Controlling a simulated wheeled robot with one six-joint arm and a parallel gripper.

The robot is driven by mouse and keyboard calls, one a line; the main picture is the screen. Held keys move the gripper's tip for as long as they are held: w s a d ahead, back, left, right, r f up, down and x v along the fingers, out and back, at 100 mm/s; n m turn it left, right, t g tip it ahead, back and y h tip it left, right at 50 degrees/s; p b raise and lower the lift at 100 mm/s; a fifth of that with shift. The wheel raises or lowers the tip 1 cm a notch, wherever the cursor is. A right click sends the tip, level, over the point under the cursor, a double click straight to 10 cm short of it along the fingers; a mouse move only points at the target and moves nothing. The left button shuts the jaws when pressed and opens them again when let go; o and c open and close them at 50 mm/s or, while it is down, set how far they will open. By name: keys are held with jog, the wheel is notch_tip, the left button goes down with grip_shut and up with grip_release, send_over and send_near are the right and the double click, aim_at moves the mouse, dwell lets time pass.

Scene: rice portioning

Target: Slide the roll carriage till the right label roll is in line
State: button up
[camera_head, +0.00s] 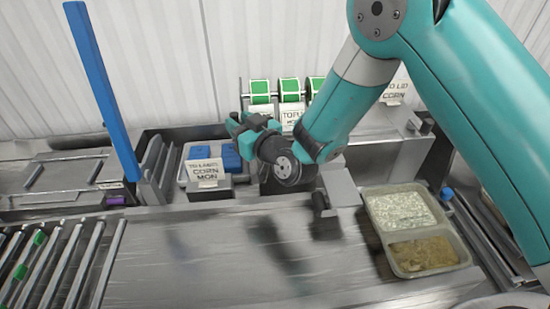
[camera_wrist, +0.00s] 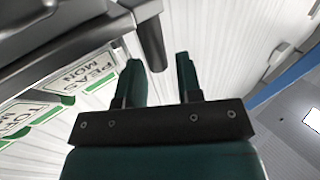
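Green-and-white label rolls sit side by side on a bar at the back in the head view: a left roll (camera_head: 260,91), a middle roll (camera_head: 289,88) and a right roll (camera_head: 315,85) partly behind my arm. A printed tofu label (camera_head: 291,113) hangs below the middle one. My gripper (camera_head: 240,122) is beside the left end of the roll bar. Its fingers (camera_wrist: 160,75) are apart with nothing between them. A dark rounded peg (camera_wrist: 151,42) is just beyond the fingertips, toward the left one.
A tray (camera_head: 425,229) of white and brown food stands at right on the steel counter (camera_head: 190,255). A bin of blue blocks (camera_head: 232,157) has a corn sign (camera_head: 207,172). A blue post (camera_head: 103,90) rises at left, near a roller conveyor (camera_head: 60,262).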

jog(key=b+v, duration=1.4)
jog(key=s+d+f+g+h, duration=0.1)
jog(key=s+d+g+h, duration=0.2)
jog(key=s+d+g, duration=0.2)
jog(key=s+d+f+g+h, duration=0.2)
jog(key=s+d+g, duration=0.4)
jog(key=s, duration=0.8)
jog(key=g+h, duration=0.1)
jog(key=g, duration=0.2)
jog(key=shift+d+f+m+h, duration=0.25)
jog(key=shift+m+h, duration=0.05)
jog(key=shift+h, duration=0.1)
